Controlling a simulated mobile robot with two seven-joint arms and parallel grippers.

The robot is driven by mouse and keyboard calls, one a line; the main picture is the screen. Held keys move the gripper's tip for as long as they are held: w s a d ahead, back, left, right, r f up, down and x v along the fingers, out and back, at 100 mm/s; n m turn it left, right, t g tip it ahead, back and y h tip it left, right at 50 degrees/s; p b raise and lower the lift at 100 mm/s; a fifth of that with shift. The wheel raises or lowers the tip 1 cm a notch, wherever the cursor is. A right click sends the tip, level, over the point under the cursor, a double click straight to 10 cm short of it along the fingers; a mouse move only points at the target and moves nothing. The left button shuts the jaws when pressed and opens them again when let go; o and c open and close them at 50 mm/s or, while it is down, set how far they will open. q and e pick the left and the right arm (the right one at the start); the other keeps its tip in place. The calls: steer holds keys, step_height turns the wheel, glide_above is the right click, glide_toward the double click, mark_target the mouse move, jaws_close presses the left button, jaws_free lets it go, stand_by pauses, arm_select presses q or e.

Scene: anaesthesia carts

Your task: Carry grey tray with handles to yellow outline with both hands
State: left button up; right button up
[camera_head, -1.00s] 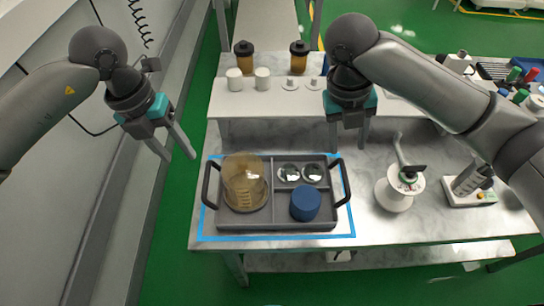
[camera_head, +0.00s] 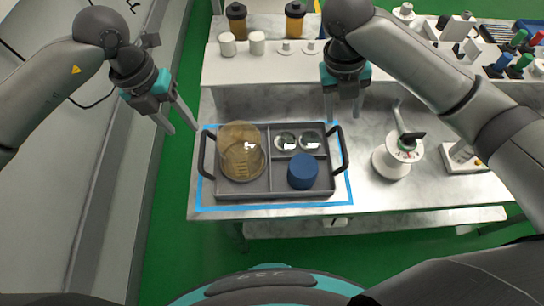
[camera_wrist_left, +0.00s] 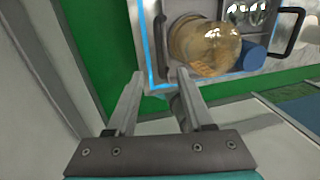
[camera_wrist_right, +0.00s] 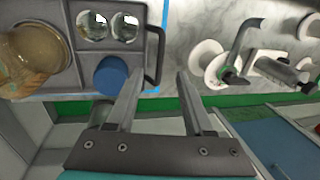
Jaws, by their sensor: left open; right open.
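The grey tray (camera_head: 260,194) with two dark handles sits on the metal table inside a blue outline (camera_head: 275,206). It holds an amber transparent jar (camera_head: 241,150), a blue cylinder (camera_head: 302,171) and two shiny round dishes (camera_head: 298,141). My left gripper (camera_head: 182,128) is open and empty, left of and above the left handle (camera_head: 206,155). My right gripper (camera_head: 343,112) is open and empty, above and behind the right handle (camera_head: 340,149). I see no yellow outline on this table.
A white reel-like device (camera_head: 393,160) stands right of the tray. A wall unit is at the left, with green floor between.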

mark_target(201, 149)
arm_select(q)
steer(key=f, duration=0.3)
steer(key=d+f, duration=0.1)
steer(key=f, duration=0.3)
steer(key=d+f, duration=0.1)
steer(key=f, duration=0.3)
steer(key=shift+d+f, duration=0.1)
steer(key=shift+f, duration=0.1)
arm_select(e)
steer(key=f, duration=0.3)
steer(key=d+f, duration=0.1)
steer(key=f, duration=0.3)
steer(key=d+f, duration=0.1)
steer(key=f, duration=0.3)
steer(key=shift+d+f, duration=0.15)
steer(key=shift+f, duration=0.05)
arm_select(q)
jaws_close()
arm_select(e)
jaws_close()
arm_select(q)
steer(key=shift+r, duration=0.1)
arm_select(e)
steer(key=shift+r, duration=0.1)
